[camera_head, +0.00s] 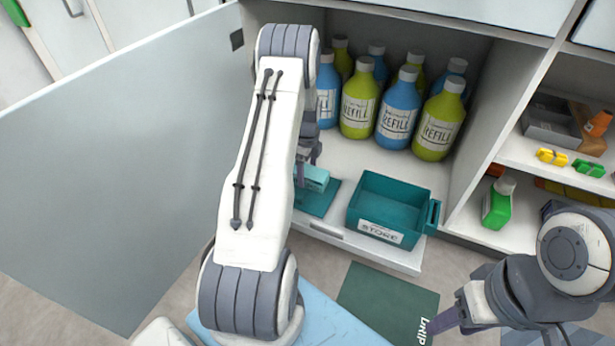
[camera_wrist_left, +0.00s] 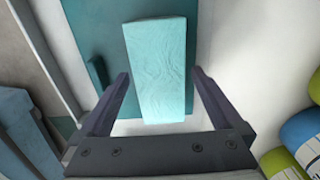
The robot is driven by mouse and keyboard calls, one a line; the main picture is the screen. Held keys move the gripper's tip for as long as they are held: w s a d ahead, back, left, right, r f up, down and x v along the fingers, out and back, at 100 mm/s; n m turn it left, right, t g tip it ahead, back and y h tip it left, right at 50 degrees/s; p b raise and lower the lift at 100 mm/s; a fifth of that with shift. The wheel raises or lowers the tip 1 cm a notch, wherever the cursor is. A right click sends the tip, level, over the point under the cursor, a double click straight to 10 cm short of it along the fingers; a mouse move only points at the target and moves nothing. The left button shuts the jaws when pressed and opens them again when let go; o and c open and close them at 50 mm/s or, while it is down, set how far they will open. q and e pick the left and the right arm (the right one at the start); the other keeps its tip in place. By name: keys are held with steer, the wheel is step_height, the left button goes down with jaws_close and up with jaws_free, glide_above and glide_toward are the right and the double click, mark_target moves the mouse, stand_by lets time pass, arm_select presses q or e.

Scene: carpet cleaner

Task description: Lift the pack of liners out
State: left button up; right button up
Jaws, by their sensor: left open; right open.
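The pack of liners, a light turquoise block (camera_head: 315,178), lies on a flat dark teal piece (camera_head: 318,202) on the cabinet floor. In the left wrist view the pack (camera_wrist_left: 158,65) stands between the two fingers of my left gripper (camera_wrist_left: 160,82), with a gap on each side. The left gripper is open and also shows in the head view (camera_head: 306,172), partly hidden by my own arm. My right gripper (camera_head: 452,310) is open and empty at the lower right, in front of the cabinet. Only part of it shows.
A teal bin labelled STORE (camera_head: 380,229) stands right of the pack. Several blue and green REFILL bottles (camera_head: 397,118) stand behind. The cabinet door (camera_head: 120,160) is open on the left. A right shelf holds a green bottle (camera_head: 497,205) and small items. A dark green mat (camera_head: 387,303) lies below.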

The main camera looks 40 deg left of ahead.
arm_select(q)
steer(key=c, duration=1.4)
steer(key=shift+c, duration=0.2)
steer(key=shift+r+p, duration=0.8)
steer(key=shift+p, duration=0.25)
steer(key=shift+r+p, duration=1.75)
steer(key=shift+p, duration=0.2)
